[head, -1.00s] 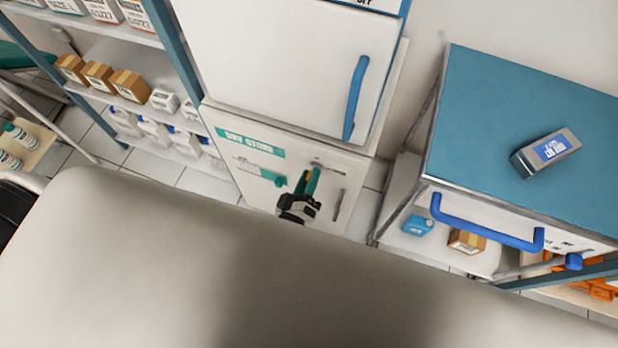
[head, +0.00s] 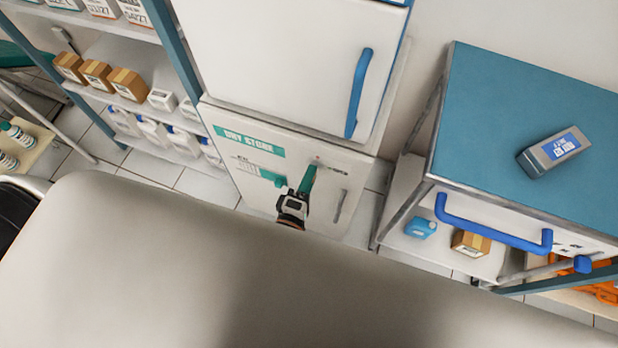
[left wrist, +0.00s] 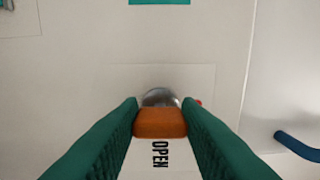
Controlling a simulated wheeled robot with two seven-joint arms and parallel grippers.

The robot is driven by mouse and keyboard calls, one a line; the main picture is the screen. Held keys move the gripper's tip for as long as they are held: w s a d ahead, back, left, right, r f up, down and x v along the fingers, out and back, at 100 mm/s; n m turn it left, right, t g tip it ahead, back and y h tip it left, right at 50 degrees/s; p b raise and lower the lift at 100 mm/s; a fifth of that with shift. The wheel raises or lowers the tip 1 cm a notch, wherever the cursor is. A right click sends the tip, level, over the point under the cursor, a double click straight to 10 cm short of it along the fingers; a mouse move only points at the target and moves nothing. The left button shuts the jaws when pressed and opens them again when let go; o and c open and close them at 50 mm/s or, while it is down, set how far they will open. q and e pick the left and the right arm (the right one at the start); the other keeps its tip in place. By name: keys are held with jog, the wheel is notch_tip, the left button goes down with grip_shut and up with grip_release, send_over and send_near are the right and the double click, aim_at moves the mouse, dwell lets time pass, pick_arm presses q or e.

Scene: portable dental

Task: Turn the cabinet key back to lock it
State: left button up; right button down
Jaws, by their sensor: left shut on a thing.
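The cabinet (head: 330,165) is the low white unit with a teal "DRY STORE" label in the head view. My left gripper (head: 308,176), with green fingers, is at its front. In the left wrist view the left gripper's fingers (left wrist: 160,118) are shut on the orange key head (left wrist: 160,124), one on each side. The key sits in front of a round silver lock (left wrist: 160,97), mostly hidden behind it. A small red mark shows right of the lock. My right gripper is not in view.
A white door with a blue handle (head: 358,93) is above the cabinet. A grey handle (head: 340,206) is right of my gripper. A blue-topped cart (head: 490,110) stands at the right, shelves at the left. A large beige surface (head: 200,270) fills the foreground.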

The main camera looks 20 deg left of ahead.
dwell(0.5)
pick_arm(q)
jog(key=o, duration=1)
jog(key=s+b, duration=0.1)
jog(key=s, duration=1.1)
jog(key=shift+a, duration=0.2)
jog(key=shift+f, duration=0.1)
